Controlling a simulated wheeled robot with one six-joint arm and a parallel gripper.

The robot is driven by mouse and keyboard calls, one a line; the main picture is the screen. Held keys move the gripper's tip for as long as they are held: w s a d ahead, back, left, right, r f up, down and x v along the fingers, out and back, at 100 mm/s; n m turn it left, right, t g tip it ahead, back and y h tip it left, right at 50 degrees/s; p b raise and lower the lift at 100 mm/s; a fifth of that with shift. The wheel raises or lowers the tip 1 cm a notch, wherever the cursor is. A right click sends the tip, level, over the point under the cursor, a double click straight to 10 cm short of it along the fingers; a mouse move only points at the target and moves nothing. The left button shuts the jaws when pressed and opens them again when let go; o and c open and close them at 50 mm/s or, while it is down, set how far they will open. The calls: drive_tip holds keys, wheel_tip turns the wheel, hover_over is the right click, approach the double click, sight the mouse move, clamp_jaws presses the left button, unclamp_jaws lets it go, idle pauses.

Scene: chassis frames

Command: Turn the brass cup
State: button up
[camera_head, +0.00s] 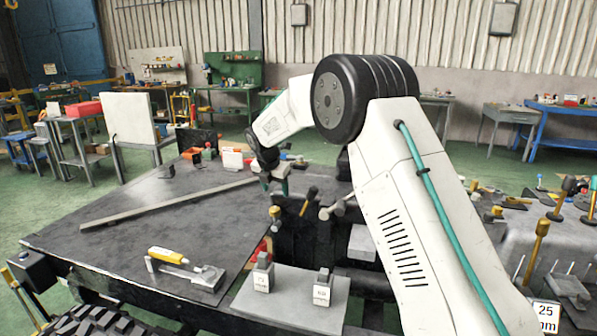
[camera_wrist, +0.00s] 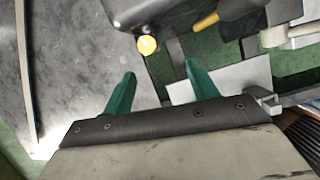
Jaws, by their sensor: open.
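A small round brass-yellow piece (camera_wrist: 147,45), which may be the brass cup, shows in the wrist view at the lower edge of a rounded grey metal body (camera_wrist: 145,12). I cannot tell whether it is hollow. A similar brass-coloured piece (camera_head: 275,212) shows in the head view on the dark fixture at the table's edge. My gripper (camera_wrist: 160,72) is open, with two teal fingers apart and nothing between them. The brass piece lies beyond the fingertips, apart from them in the picture. In the head view my gripper (camera_head: 277,182) is small and partly hidden.
A dark table (camera_head: 130,225) bears a long metal bar (camera_head: 165,203) and a yellow-handled tool (camera_head: 170,256). Two small labelled blocks (camera_head: 263,275) stand on a grey plate. In the wrist view, another yellow-ended handle (camera_wrist: 206,22) lies right of the brass piece.

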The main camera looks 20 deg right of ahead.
drive_tip(key=s+d+r+m, duration=0.2)
drive_tip(key=s+r+m, duration=0.6)
drive_tip(key=s+r, duration=0.3)
drive_tip(key=s, duration=0.4)
drive_tip(key=shift+d+r+g, duration=0.2)
drive_tip(key=shift+d+g, duration=0.05)
drive_tip(key=shift+g, duration=0.05)
drive_tip(key=n+t, duration=0.1)
drive_tip(key=n, duration=0.9)
approach(274, 209)
drive_tip(key=f, duration=0.1)
drive_tip(key=x, duration=0.8)
drive_tip(key=shift+w+d, duration=0.15)
